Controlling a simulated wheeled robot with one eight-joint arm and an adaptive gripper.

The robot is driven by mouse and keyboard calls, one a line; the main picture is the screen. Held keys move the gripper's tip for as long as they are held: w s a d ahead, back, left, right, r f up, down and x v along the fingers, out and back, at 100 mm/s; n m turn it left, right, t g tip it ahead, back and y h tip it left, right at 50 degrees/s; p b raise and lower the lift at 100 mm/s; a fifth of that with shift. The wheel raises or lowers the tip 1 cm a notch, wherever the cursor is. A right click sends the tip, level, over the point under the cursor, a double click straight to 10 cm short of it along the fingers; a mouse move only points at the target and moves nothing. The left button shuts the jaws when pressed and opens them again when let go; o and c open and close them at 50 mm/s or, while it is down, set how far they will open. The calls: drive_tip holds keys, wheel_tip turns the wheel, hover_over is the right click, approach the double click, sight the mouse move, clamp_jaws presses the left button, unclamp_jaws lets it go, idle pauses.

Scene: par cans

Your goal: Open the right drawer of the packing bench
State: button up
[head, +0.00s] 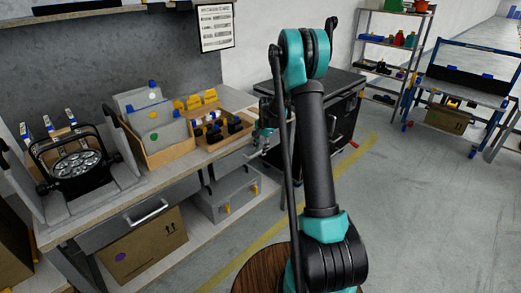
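The packing bench (187,173) runs along the left side, with a light worktop. A grey drawer with a pale bar handle (150,212) sits under its left part and looks shut. Under the right end of the worktop, a dark grey front (230,163) shows, apparently the right drawer. Its handle is not clear, and I cannot tell whether it is fully shut. My gripper (262,142) is small in view, close to the bench's right front corner. Its fingers are too small to tell open from shut, and contact with the drawer cannot be made out.
On the bench stand a round multi-lens lamp (75,165), a wooden bin of grey cases (168,155) and a box of small parts (222,142). A grey case (228,194) and a cardboard box (146,246) are below.

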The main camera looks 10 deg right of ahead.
drive_tip(key=shift+f, duration=0.25)
clamp_jaws()
idle(0.3)
